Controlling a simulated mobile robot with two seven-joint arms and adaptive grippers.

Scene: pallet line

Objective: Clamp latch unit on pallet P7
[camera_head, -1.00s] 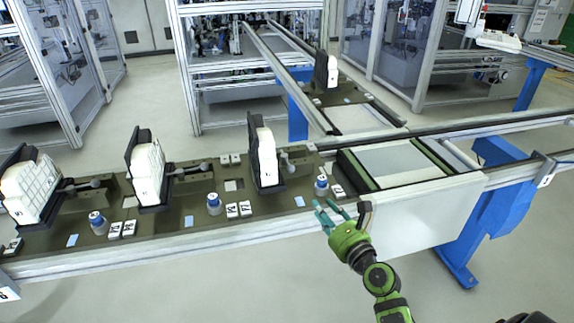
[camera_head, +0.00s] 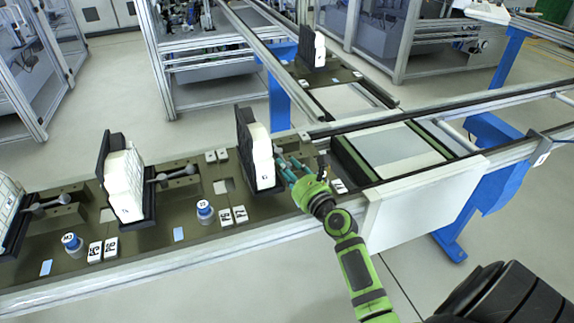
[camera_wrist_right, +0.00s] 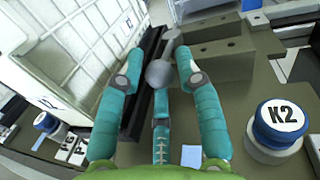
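A white latch unit (camera_head: 259,155) stands against a black upright plate (camera_head: 244,135) on the dark olive pallet (camera_head: 268,207) nearest my right gripper. The unit fills the upper left of the right wrist view (camera_wrist_right: 70,55). A grey ball-ended lever (camera_wrist_right: 160,74) sits beside its black plate. My right gripper (camera_head: 281,164) is open at the right side of the unit. In the right wrist view its teal fingertips (camera_wrist_right: 157,68) are spread on both sides of the ball, with no clear grip. I cannot read P7 on any pallet. My left gripper is not in view.
A blue and white knob marked K2 (camera_wrist_right: 278,128) stands right of the fingers. Another white unit (camera_head: 122,180) stands on the line to the left, with a blue knob (camera_head: 205,212) between. Another (camera_head: 313,50) stands on the rear conveyor. The transfer section (camera_head: 390,145) is empty.

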